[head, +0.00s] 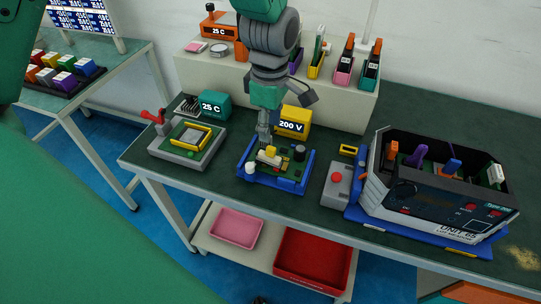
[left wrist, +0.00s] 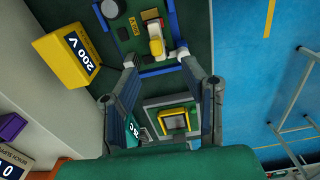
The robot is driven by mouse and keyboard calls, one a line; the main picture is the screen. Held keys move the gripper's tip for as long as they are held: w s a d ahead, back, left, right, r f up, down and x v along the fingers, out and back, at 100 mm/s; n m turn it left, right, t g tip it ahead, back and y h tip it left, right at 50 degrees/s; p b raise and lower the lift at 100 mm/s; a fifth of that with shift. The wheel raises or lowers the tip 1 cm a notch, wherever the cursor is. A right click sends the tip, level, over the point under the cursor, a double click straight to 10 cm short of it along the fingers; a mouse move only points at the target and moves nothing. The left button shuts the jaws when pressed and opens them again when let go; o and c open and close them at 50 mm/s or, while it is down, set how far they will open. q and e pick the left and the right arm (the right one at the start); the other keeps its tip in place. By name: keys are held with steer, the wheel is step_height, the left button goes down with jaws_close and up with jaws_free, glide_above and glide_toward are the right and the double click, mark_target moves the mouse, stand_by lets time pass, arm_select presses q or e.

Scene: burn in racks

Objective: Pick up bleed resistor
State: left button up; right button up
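A white block with a yellow top, which looks like the bleed resistor (head: 269,156), sits on a green circuit board held in a blue tray (head: 292,186). It also shows in the left wrist view (left wrist: 155,38), just past my fingertips. My left gripper (head: 265,140) points down over the board, at the back side of the block. In the left wrist view the left gripper (left wrist: 154,56) has its two fingers apart, with nothing held between them. Whether a fingertip touches the block I cannot tell. My right gripper does not show.
A yellow 200 V box (head: 293,122) stands close behind the tray. A grey fixture with a yellow frame (head: 190,137) is left, a grey red-button box (head: 337,186) right, then the dark-topped unit (head: 430,202). A raised shelf (head: 340,104) with clips runs behind.

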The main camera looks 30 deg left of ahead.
mark_target(271, 147)
arm_select(q)
steer(key=f, duration=0.3)
steer(key=shift+w+d+f, duration=0.1)
steer(key=shift+w+d, duration=0.2)
steer(key=shift+d, duration=0.05)
steer(key=f, duration=0.1)
steer(key=a+f, duration=0.1)
steer(key=f, duration=0.3)
steer(key=shift+a+f, duration=0.1)
steer(key=shift+a, duration=0.2)
steer(key=shift+f, duration=0.15)
steer(key=shift+d, duration=0.4)
steer(key=shift+d+r, duration=0.2)
jaws_close()
steer(key=shift+a, duration=0.15)
